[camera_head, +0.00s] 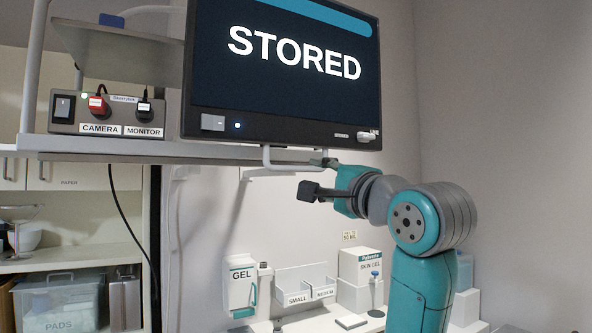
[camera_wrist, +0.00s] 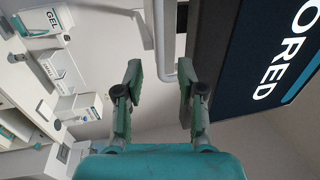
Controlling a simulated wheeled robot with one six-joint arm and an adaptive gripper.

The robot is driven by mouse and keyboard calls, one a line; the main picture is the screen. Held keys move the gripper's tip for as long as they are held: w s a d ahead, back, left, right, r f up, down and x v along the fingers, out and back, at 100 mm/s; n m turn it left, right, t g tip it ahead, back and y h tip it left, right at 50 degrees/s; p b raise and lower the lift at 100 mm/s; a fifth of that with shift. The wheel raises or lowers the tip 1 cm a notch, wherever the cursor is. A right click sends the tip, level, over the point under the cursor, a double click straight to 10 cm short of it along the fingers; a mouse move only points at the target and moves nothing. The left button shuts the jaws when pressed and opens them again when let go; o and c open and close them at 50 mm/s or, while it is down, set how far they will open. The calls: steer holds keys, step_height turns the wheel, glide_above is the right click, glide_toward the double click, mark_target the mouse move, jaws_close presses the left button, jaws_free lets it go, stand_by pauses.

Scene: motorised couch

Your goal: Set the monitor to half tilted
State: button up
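The monitor (camera_head: 285,100) hangs upper centre in the head view, its dark screen reading "STORED" under a blue band. It looks close to upright; its exact tilt is hard to tell. A pale bar handle (camera_head: 285,172) hangs below its lower edge. My gripper (camera_head: 310,176) is just right of and below the handle. In the wrist view my gripper (camera_wrist: 160,75) is open, with nothing between its fingers. The handle (camera_wrist: 166,50) lies ahead, in line with the gap, and the monitor (camera_wrist: 235,60) fills the right side.
A control box (camera_head: 108,114) labelled CAMERA and MONITOR sits on the shelf (camera_head: 110,145) at left. Below are a GEL dispenser (camera_head: 241,287), a SMALL/MEDIUM holder (camera_head: 306,283) and a skin gel box (camera_head: 361,265). The wall (camera_head: 510,150) at right is bare.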

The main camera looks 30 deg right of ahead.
mark_target(298, 170)
steer(key=x, duration=0.9)
steer(key=shift+w, duration=0.3)
jaws_close()
